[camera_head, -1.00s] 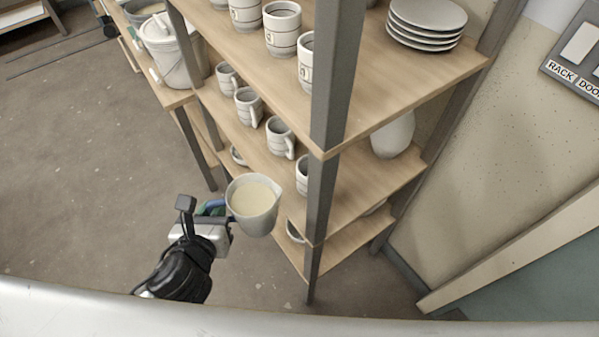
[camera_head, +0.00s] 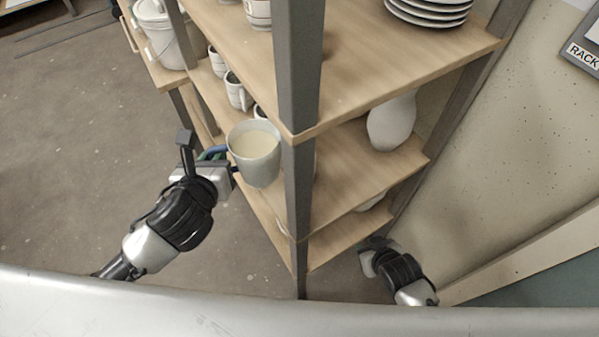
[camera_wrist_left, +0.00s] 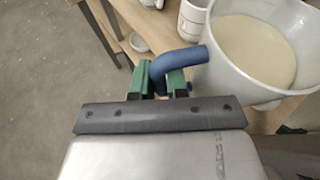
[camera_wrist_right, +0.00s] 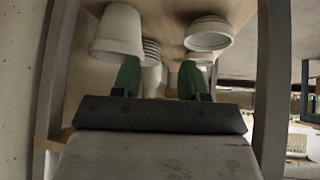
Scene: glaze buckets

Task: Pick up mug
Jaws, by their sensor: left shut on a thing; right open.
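My left gripper (camera_head: 215,154) is shut on the blue handle (camera_wrist_left: 178,58) of a pale jug (camera_head: 255,168) filled with cream liquid. The jug is upright beside the rack's front post and hides part of the shelf. White mugs stand on the middle shelf, one clear mug (camera_head: 236,90) behind the jug and others partly hidden. A banded mug (camera_head: 258,13) stands on the top shelf, cut off by the frame. My right gripper (camera_head: 372,250) is low, right of the post. Its green fingers (camera_wrist_right: 160,76) are apart, with pale vessels (camera_wrist_right: 118,32) beyond them; which ones is unclear.
The wooden rack's dark post (camera_head: 298,180) stands between my arms. Stacked plates (camera_head: 430,10) sit on the top shelf and a white vase (camera_head: 391,122) below. A lidded bucket (camera_head: 160,38) is at the back left.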

